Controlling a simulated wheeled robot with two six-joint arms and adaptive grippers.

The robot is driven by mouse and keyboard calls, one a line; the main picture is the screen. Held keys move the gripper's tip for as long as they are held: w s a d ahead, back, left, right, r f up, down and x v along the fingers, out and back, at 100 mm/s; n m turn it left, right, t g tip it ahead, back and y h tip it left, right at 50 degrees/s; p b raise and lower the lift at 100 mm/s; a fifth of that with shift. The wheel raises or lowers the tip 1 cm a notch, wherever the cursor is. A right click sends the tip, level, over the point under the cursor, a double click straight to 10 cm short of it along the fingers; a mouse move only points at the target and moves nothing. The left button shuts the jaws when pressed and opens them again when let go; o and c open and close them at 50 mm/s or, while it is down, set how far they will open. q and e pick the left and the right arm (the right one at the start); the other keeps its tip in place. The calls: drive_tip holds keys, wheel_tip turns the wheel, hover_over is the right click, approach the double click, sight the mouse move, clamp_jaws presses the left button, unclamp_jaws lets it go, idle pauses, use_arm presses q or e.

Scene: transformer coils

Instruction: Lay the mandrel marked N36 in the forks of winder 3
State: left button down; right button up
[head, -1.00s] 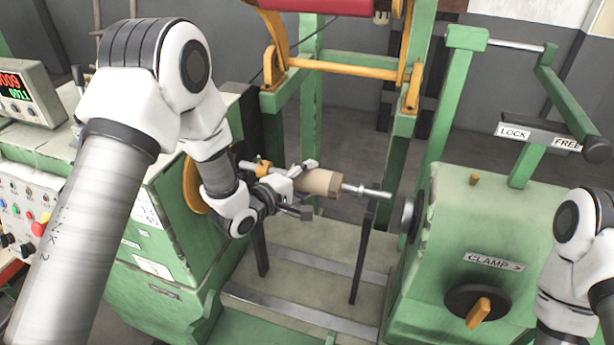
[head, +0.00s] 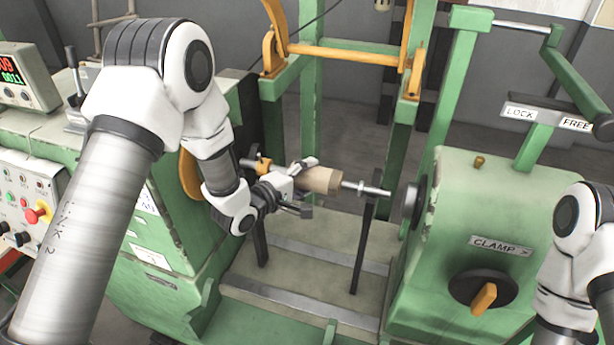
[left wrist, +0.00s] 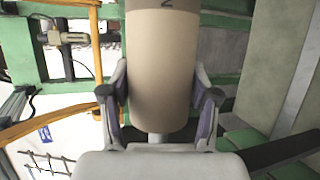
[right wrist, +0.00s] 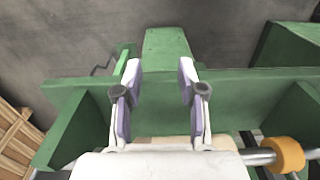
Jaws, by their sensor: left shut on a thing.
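The mandrel (head: 322,180) is a tan cylinder on a metal shaft. My left gripper (head: 300,186) is shut around its body and holds it roughly level between the machine's two ends. In the left wrist view the tan body (left wrist: 161,70) lies between both fingers, with only part of a mark, an "N", at the top edge. Two thin dark fork posts (head: 364,245) stand under the shaft. The shaft crosses the right post near its top; I cannot tell whether it rests there. No winder number is readable. My right gripper (right wrist: 157,100) is open.
A green tailstock (head: 560,215) with a CLAMP knob (head: 484,292) stands at right, with a LOCK/FREE lever above. A green control cabinet (head: 70,155) stands at left. In the right wrist view a shaft with an orange collar (right wrist: 286,154) lies close by the right gripper.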

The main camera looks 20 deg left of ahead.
use_arm(q)
drive_tip(key=shift+c, duration=1)
unclamp_jaws()
drive_tip(key=shift+s+f, duration=0.1)
drive_tip(key=v, duration=1.2)
drive_tip(key=shift+d, duration=0.1)
